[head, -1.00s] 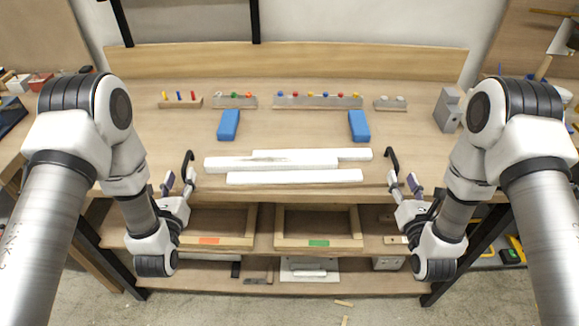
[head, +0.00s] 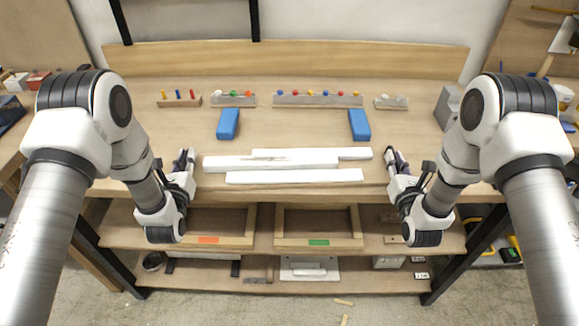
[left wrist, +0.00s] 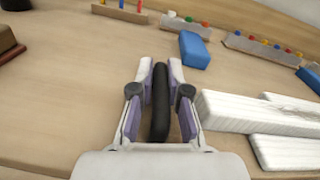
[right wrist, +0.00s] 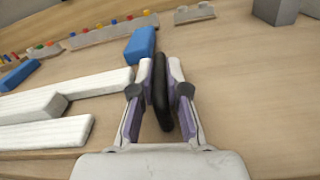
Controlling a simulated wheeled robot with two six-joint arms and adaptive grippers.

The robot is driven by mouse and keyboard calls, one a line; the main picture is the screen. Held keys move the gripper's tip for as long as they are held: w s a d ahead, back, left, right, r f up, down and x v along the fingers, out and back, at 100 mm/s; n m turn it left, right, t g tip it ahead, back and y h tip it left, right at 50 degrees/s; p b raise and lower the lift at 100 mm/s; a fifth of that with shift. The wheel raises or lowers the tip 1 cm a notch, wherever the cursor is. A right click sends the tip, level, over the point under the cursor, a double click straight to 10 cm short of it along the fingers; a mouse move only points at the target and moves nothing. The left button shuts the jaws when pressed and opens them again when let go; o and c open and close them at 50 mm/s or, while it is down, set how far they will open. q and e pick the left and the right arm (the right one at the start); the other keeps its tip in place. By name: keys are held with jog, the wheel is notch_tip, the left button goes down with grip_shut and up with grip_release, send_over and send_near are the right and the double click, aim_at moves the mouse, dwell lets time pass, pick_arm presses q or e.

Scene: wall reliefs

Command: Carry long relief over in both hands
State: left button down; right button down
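Three long white reliefs lie side by side on the bench: a back one (head: 355,153), a middle one (head: 230,163) and a front one (head: 295,176). Which one the task means, I cannot tell. My left gripper (head: 186,157) is just off their left ends, empty and open. My right gripper (head: 396,158) is just off their right ends, also open. The left wrist view shows white reliefs (left wrist: 255,112) right of the fingers; the right wrist view shows them (right wrist: 45,133) to the left. A dark bar shows between the fingers in both wrist views; it seems part of the gripper.
Two blue blocks (head: 228,124) (head: 359,125) stand behind the reliefs. Further back are rails with coloured pegs (head: 317,99) and a grey block (head: 447,107) at right. A backboard (head: 290,60) closes the rear. Open wooden frames (head: 318,243) sit on the shelf below.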

pick_arm(q)
jog(key=shift+r, duration=0.15)
pick_arm(e)
jog(key=shift+r, duration=0.15)
